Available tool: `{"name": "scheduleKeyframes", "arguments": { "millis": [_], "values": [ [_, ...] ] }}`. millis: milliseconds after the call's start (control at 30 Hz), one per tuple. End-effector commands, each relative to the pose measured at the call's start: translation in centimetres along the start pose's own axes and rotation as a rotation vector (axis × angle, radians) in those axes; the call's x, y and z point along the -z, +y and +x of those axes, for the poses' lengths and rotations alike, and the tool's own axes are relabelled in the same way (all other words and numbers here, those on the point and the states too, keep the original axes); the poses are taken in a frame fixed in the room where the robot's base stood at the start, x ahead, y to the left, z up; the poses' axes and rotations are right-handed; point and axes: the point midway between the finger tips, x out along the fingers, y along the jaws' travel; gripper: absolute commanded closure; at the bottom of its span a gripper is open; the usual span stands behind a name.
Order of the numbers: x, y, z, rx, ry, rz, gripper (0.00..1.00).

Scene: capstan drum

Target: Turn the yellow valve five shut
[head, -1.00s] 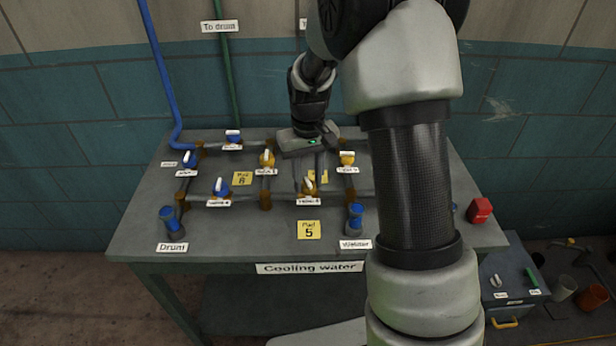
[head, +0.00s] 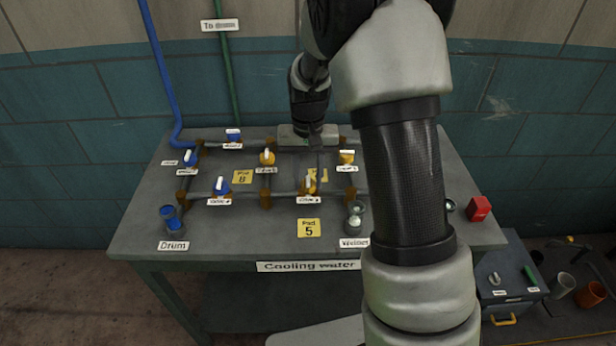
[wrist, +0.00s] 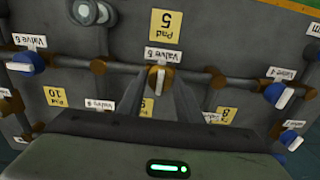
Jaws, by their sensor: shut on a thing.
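Yellow valve five (head: 309,188) sits on the front pipe of the table, behind the Pad 5 label. It also shows in the wrist view (wrist: 152,84), under its Valve 5 label. Its pale handle stands roughly across the pipe in the wrist view. My gripper (wrist: 160,80) reaches down from the back of the table and is shut on this handle, one finger on each side. In the head view my gripper (head: 314,177) partly covers the valve's back side.
Yellow valves stand behind left (head: 267,158) and behind right (head: 347,158). Blue valve 4 (head: 222,187) is left on the same pipe; blue valve 6 (wrist: 25,62) shows in the wrist view. The Welder cup (head: 355,215) is front right, the Drum cup (head: 172,217) front left.

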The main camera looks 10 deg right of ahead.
Motion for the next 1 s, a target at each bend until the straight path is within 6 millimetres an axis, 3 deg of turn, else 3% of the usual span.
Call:
{"name": "scheduleKeyframes", "arguments": {
  "millis": [133, 167, 267, 667, 767, 1000],
  "values": [
    [0.0, 0.0, -0.1, 0.001, 0.001, 0.002, 0.90],
    [0.0, 0.0, -0.1, 0.001, 0.001, 0.001, 0.63],
    [0.0, 0.0, 0.0, 0.001, 0.001, 0.001, 0.49],
    [0.1, 0.0, -1.0, 0.001, 0.003, -0.001, 0.49],
    [0.1, 0.0, -2.6, 0.002, 0.005, -0.001, 0.49],
    [0.1, 0.0, -8.4, 0.003, 0.006, -0.001, 0.49]
  ]
}}
